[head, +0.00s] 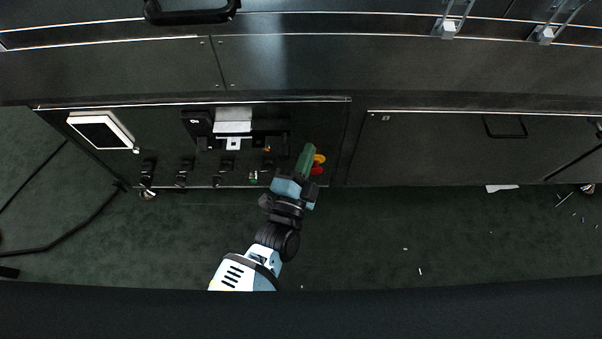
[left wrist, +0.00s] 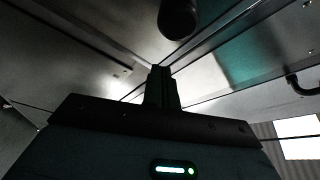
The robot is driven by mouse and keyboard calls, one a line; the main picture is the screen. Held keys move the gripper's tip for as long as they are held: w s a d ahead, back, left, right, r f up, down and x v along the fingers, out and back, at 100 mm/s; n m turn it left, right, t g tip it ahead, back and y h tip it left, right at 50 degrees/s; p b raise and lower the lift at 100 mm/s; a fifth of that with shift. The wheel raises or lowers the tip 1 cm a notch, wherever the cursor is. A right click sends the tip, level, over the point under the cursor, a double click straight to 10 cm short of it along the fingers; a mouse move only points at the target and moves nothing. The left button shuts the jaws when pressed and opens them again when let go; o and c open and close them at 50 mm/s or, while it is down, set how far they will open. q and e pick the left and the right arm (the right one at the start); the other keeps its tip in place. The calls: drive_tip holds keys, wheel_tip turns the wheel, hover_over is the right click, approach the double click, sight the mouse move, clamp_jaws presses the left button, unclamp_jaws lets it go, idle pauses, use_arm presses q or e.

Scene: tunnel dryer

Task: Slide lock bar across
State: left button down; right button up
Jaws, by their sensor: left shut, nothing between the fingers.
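My left gripper (head: 307,155) is at the right end of the dark control panel (head: 160,160), in front of a yellow knob (head: 319,158) and a red knob (head: 316,170). Its fingers are shut and empty; they also show pressed together in the left wrist view (left wrist: 161,88). A dark round cylinder (left wrist: 178,18) hangs beyond the fingertips there, apart from them. I cannot tell for sure which part is the lock bar. A silver and black fitting (head: 233,127) sits mid-panel, left of my gripper. My right gripper is in neither view.
A white-framed screen (head: 100,130) is at the panel's left. Several small black controls (head: 184,172) line its lower edge. A plain door with a black handle (head: 505,128) lies to the right. Another black handle (head: 190,12) is at the top. The green floor (head: 430,230) looks mostly clear.

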use_arm(q)
drive_tip(key=a, duration=0.1)
drive_tip(key=a+f, duration=0.2)
drive_tip(key=shift+s+a, duration=0.1)
drive_tip(key=shift+a, duration=0.15)
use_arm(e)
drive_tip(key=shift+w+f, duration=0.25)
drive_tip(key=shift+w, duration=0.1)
